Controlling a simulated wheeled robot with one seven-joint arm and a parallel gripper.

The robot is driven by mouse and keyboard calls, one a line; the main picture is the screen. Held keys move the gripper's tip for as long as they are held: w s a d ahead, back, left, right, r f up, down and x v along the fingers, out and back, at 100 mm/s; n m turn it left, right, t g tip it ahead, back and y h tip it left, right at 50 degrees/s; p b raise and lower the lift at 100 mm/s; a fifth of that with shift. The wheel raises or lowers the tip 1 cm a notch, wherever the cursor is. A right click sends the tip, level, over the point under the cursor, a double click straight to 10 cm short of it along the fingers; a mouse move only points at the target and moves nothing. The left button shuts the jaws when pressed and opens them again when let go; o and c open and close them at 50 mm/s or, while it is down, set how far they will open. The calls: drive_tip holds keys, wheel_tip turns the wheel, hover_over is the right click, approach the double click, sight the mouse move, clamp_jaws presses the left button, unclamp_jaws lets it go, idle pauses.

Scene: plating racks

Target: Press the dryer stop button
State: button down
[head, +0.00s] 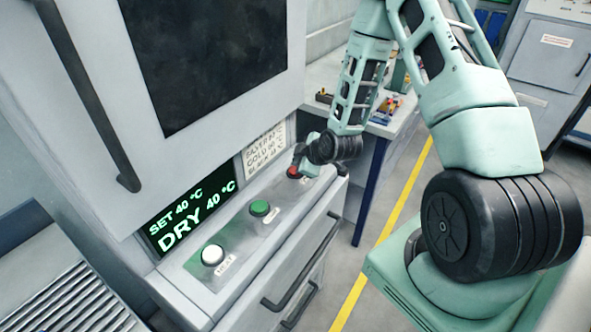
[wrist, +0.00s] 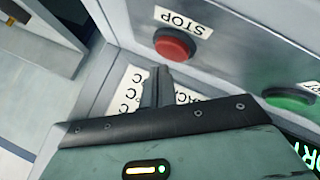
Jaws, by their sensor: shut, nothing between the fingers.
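The red stop button (head: 293,172) is at the far end of the dryer's sloped control panel, partly hidden by my gripper (head: 299,153) in the head view. In the wrist view the round red button (wrist: 174,45) shows whole, with a white STOP label (wrist: 184,22) beside it. My gripper's narrow fingers (wrist: 158,72) are shut and empty, with their tips close to the button. I cannot tell whether they touch it. The button's pressed depth cannot be made out.
A green button (head: 260,208) and a white button (head: 212,254) sit nearer on the same panel. The lit display (head: 190,217) reads SET 40 °C, DRY 40 °C. The dryer door has a long dark handle (head: 85,95). Drawer handles (head: 300,262) stick out below the panel.

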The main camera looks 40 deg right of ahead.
drive_tip(key=shift+f, duration=0.15)
drive_tip(key=shift+f+b, duration=0.3)
drive_tip(key=shift+b, duration=0.2)
drive_tip(key=shift+f+b, duration=0.45)
drive_tip(key=shift+b, duration=0.05)
idle(0.4)
drive_tip(key=shift+r, duration=0.1)
idle(0.4)
drive_tip(key=shift+r+p, duration=0.55)
drive_tip(key=shift+r, duration=0.25)
drive_tip(key=shift+r+p, duration=1.6)
drive_tip(key=shift+r, duration=0.95)
